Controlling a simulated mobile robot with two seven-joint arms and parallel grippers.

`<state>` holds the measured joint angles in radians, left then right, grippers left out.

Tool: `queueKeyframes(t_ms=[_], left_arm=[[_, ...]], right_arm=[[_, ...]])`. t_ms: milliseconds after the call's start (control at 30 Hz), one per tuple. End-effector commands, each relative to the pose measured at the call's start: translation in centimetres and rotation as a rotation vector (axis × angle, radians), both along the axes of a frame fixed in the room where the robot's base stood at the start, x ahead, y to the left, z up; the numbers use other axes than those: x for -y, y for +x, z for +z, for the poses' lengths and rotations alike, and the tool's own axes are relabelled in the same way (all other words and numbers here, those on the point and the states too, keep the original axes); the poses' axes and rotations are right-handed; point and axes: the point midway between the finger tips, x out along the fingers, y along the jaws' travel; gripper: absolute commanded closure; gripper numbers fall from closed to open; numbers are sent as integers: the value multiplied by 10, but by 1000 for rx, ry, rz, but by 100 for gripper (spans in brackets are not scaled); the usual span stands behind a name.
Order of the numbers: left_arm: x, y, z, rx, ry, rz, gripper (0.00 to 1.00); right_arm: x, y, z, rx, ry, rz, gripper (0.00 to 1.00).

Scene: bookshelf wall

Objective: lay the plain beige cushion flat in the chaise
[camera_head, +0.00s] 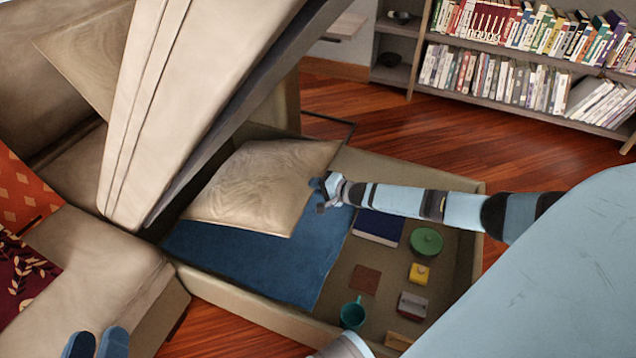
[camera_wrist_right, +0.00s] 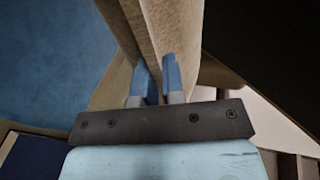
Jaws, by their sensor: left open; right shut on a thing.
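The plain beige cushion (camera_head: 262,185) is inside the open chaise (camera_head: 240,308), over a blue cloth (camera_head: 260,262) at its far left end. Whether it lies fully flat cannot be told. My right gripper (camera_head: 330,190) is shut on the cushion's right edge. In the right wrist view, the cushion (camera_wrist_right: 172,35) passes between the two blue fingers (camera_wrist_right: 158,80), with the blue cloth (camera_wrist_right: 50,60) to the left. My left gripper (camera_head: 96,344) is open and empty at the bottom left, by the sofa; only its fingertips show.
The raised chaise lid (camera_head: 190,90) leans over the cushion's left side. The box also holds a dark blue book (camera_head: 379,227), green round item (camera_head: 426,242), yellow item (camera_head: 419,273) and teal mug (camera_head: 353,314). Another beige cushion (camera_head: 88,55) is on the sofa. Bookshelves (camera_head: 510,65) stand behind.

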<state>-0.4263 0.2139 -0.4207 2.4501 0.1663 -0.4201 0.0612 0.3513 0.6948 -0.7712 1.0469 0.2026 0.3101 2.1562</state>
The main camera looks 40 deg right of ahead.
Motion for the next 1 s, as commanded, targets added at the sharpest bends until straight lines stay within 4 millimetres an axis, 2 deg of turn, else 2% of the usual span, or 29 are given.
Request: queueKeyframes(t_ms=[33, 267, 500, 900, 933, 1000], left_arm=[[0, 0, -12, -17, 11, -7, 57], [1, 1, -39, -78, 64, -36, 57], [-5, 11, -34, 31, 126, -27, 57], [-6, 13, -30, 60, 138, -23, 57], [-6, 13, -30, 60, 138, -23, 57], [-6, 13, -30, 60, 138, -23, 57]], right_arm=[[-1, 2, -10, 2, 2, 0, 100], [-4, 7, -35, 3, 3, 1, 100], [-6, 10, -52, 3, 3, 1, 100], [-6, 11, -54, 3, 3, 1, 100], [-6, 11, -54, 2, 2, 1, 86], [-6, 11, -54, 2, 2, 1, 70]])
